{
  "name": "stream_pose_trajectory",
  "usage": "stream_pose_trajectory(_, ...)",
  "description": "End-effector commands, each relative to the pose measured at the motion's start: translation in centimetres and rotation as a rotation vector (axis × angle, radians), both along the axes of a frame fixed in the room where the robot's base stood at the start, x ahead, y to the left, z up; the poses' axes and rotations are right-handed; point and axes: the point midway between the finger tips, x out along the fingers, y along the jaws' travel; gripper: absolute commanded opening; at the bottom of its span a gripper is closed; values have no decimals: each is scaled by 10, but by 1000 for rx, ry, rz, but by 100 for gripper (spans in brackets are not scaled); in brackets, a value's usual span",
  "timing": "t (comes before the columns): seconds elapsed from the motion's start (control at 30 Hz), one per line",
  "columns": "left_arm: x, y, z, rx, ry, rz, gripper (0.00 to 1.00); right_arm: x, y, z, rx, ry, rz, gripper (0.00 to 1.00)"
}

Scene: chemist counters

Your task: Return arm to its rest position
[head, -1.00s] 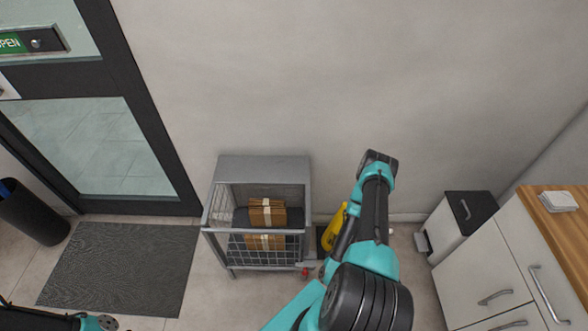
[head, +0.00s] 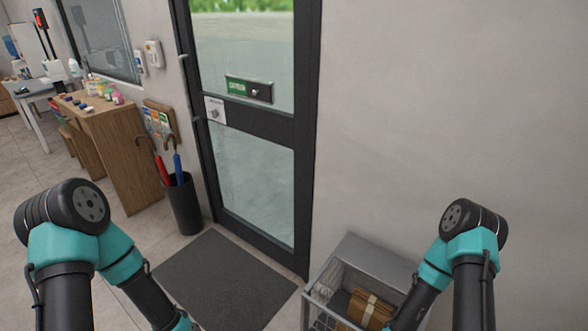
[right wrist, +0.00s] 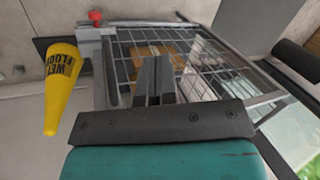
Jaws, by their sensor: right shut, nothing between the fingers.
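My right arm (head: 462,262) comes up at the lower right of the head view, bent at a teal and black joint; its gripper is out of that frame. In the right wrist view my right gripper (right wrist: 154,62) shows its two dark fingers together, shut and empty. Behind the fingers is the wire mesh side of a grey cage cart; I cannot tell the gap between them. My left arm (head: 75,245) is at the lower left of the head view. Its gripper is not in view.
The cage cart (head: 372,256) holds brown parcels (head: 368,309) and stands against the wall. A yellow wet floor cone (right wrist: 62,85) is beside it. A dark mat (head: 226,280) lies before the glass door (head: 250,150). An umbrella stand (head: 182,205) and wooden counter (head: 120,155) are left.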

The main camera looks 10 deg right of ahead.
Motion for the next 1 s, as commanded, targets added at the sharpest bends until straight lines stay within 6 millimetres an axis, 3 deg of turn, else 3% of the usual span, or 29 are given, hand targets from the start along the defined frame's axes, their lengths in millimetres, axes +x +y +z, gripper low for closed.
stream_pose_trajectory(0.2,0,0,0,0,0,0,0,10,39,56,22,91,135,0)
stream_pose_trajectory(0.4,0,0,0,0,0,0,0,46,60,86,-2,-9,224,0)
stream_pose_trajectory(1.0,0,0,0,0,0,0,0,53,64,92,-6,-29,241,0)
